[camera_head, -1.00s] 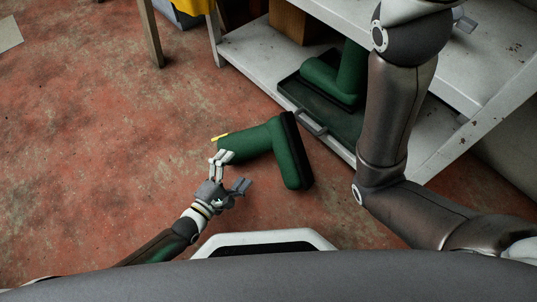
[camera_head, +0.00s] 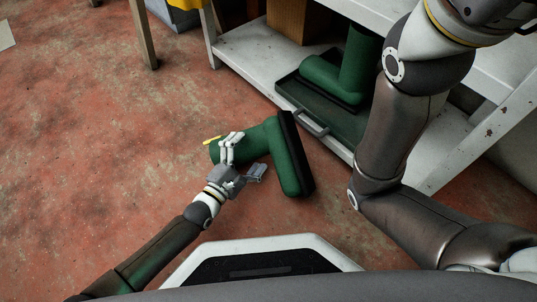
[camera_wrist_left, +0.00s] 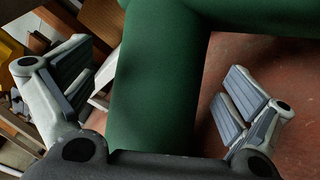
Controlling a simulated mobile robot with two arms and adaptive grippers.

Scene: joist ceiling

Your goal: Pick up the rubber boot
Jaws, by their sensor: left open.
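A green rubber boot (camera_head: 288,160) with a dark sole lies on its side on the red floor, in the middle of the head view. My left gripper (camera_head: 243,156) is open at the boot's shaft, near its top end. In the left wrist view the green shaft (camera_wrist_left: 155,85) runs between the two spread fingers of the left gripper (camera_wrist_left: 160,95), with gaps visible on both sides. A second green boot (camera_head: 345,70) stands on a dark tray on the low shelf. My right arm crosses the right side of the head view; its gripper is out of frame.
The dark tray (camera_head: 338,127) with a handle sits on the white shelf unit's lower board (camera_head: 245,66). A wooden box (camera_head: 297,22) stands behind it. A table leg (camera_head: 146,35) is at upper left. Floor to the left (camera_head: 80,130) is clear.

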